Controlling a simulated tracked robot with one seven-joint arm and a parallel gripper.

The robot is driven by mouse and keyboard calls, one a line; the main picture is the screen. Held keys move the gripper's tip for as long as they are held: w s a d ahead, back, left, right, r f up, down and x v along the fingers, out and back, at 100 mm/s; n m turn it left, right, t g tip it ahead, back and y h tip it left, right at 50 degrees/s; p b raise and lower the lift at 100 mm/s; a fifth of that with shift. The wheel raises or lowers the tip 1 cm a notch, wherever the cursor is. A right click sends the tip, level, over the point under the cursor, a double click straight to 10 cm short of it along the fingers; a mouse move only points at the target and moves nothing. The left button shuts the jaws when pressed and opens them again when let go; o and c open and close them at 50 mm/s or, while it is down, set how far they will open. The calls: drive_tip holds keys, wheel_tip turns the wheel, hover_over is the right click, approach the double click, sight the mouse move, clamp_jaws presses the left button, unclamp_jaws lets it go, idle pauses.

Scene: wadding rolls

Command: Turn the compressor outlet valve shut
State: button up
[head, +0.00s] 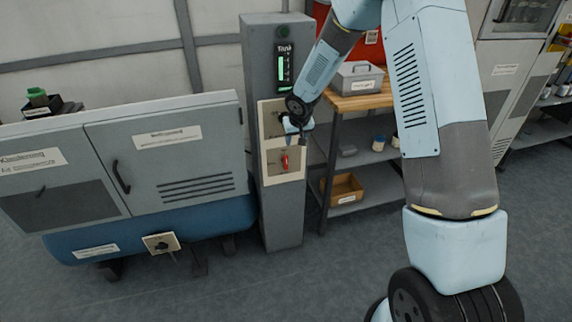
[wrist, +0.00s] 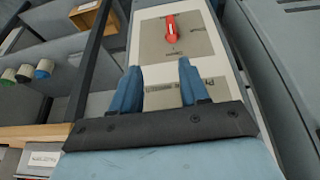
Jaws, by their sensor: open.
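A red valve handle (head: 285,161) sits on a cream plate (head: 292,174) on the front of the grey column (head: 283,220). It stands in line with the column, and it also shows in the wrist view (wrist: 171,28), beyond my fingertips. A dark knob (head: 162,245) sits on another cream plate low on the blue tank. The plate labels are too small to read, so I cannot tell which is the compressor outlet valve. My gripper (head: 303,138) is just above the red handle in the head view. In the wrist view my gripper (wrist: 158,66) is open and empty, its fingers apart from the handle.
The grey compressor cabinet (head: 170,165) stands left of the column over the blue tank (head: 140,227). A shelf unit (head: 367,153) is close on the right, with a grey toolbox (head: 358,77) and an orange bin (head: 343,188). The floor in front is clear.

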sight(287, 160)
drive_tip(key=x, duration=0.5)
drive_tip(key=a+x, duration=0.1)
drive_tip(key=x, duration=0.5)
drive_tip(key=s+a+x, duration=0.1)
drive_tip(key=x, duration=0.5)
drive_tip(key=shift+a+f, duration=0.1)
drive_tip(key=shift+f, duration=0.25)
clamp_jaws()
